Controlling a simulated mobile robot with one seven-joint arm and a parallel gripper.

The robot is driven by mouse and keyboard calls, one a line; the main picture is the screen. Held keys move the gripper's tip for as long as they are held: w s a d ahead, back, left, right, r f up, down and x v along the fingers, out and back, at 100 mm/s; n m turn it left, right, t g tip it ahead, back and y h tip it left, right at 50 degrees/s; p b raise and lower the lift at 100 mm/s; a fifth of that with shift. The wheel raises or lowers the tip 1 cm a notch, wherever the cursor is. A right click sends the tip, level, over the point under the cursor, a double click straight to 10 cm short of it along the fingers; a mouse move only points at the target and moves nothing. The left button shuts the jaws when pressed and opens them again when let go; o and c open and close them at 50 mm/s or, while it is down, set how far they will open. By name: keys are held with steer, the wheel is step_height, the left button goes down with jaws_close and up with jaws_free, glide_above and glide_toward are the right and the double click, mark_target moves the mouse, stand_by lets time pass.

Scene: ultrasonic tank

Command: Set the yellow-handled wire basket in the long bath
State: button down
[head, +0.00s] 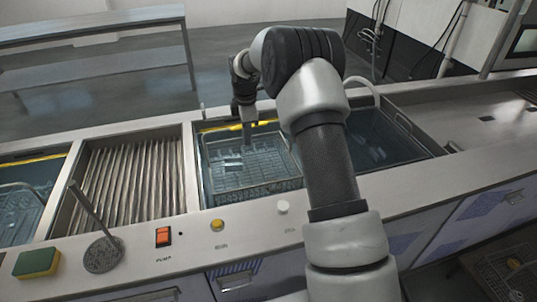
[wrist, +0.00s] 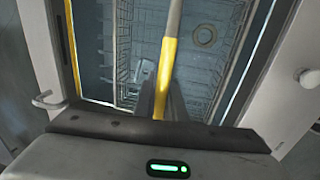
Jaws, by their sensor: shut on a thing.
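The wire basket (head: 262,188) is a grey mesh frame within the opening of the middle bath (head: 205,180). Its yellow handle (wrist: 175,65) runs up between my fingers in the wrist view. My gripper (head: 247,138) is shut on this handle, above the basket and pointing down into the bath. In the wrist view, mesh walls (wrist: 137,55) lie below my fingers (wrist: 165,98). Small pale shapes show inside the basket in the head view. I cannot tell whether its base touches the bath floor.
A ribbed drainer (head: 130,180) lies left of the middle bath. Another bath (head: 372,140) opens to the right, partly behind my arm. A left bath (head: 25,200) also holds wire mesh. A sponge (head: 37,262), a round-ended tool (head: 103,254) and an orange switch (head: 163,237) line the front ledge.

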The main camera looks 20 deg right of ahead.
step_height(320, 180, down, 6)
stand_by(0.5)
steer(key=shift+w+f, duration=0.1)
steer(key=shift+f, duration=0.1)
steer(key=c, duration=1.8)
jaws_free()
steer(key=shift+f, duration=0.1)
